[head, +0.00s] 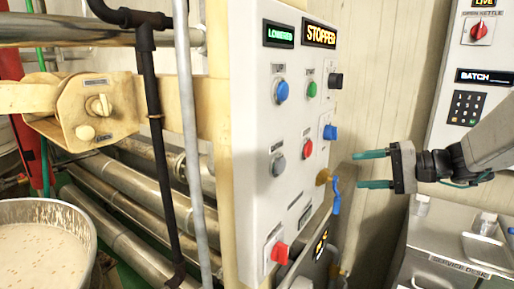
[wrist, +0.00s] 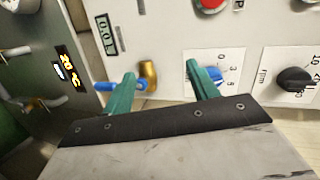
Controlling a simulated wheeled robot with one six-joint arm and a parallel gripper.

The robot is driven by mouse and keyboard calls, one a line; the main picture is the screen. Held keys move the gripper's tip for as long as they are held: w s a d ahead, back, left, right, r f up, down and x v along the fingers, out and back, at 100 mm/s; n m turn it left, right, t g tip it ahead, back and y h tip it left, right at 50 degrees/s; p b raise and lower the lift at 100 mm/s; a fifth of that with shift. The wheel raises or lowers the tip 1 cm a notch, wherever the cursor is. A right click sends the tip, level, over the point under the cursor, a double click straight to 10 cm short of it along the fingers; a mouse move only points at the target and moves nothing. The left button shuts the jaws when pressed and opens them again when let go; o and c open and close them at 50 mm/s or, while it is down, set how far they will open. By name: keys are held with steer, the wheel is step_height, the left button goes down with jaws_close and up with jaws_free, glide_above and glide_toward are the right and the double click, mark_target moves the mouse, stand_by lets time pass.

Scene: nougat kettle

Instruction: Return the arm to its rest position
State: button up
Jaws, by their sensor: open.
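My gripper (head: 374,169) is at the right of the control panel in the head view. Its two teal fingers point left toward the panel and are apart, with nothing held between them. In the wrist view my gripper (wrist: 163,85) shows both fingers spread in front of the panel face. A blue-handled brass valve (head: 336,190) is close to the fingertips in the head view. The valve also shows in the wrist view (wrist: 148,76), near the left finger. A blue knob (wrist: 215,75) is by the right finger. I cannot tell whether either finger touches anything.
A second panel (head: 447,85) hangs on the right wall. A metal service desk (head: 440,262) stands below my arm. A kettle of pale mix (head: 40,240) and pipes (head: 115,195) are left.

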steer(key=s+a+f+n+g+h, duration=0.1)
steer(key=s+a+f+g+h, duration=0.15)
steer(key=s, duration=0.45)
steer(key=s+a+f+g+h, duration=0.2)
steer(key=s+g, duration=0.2)
steer(key=s, duration=0.4)
steer(key=s+d+n+t+h, duration=0.1)
steer(key=s+d+n+h, duration=0.2)
steer(key=s+h, duration=0.5)
steer(key=s, duration=0.6)
steer(key=shift+f+n+h, duration=0.2)
steer(key=shift+n+h, duration=0.15)
steer(key=shift+n, duration=0.05)
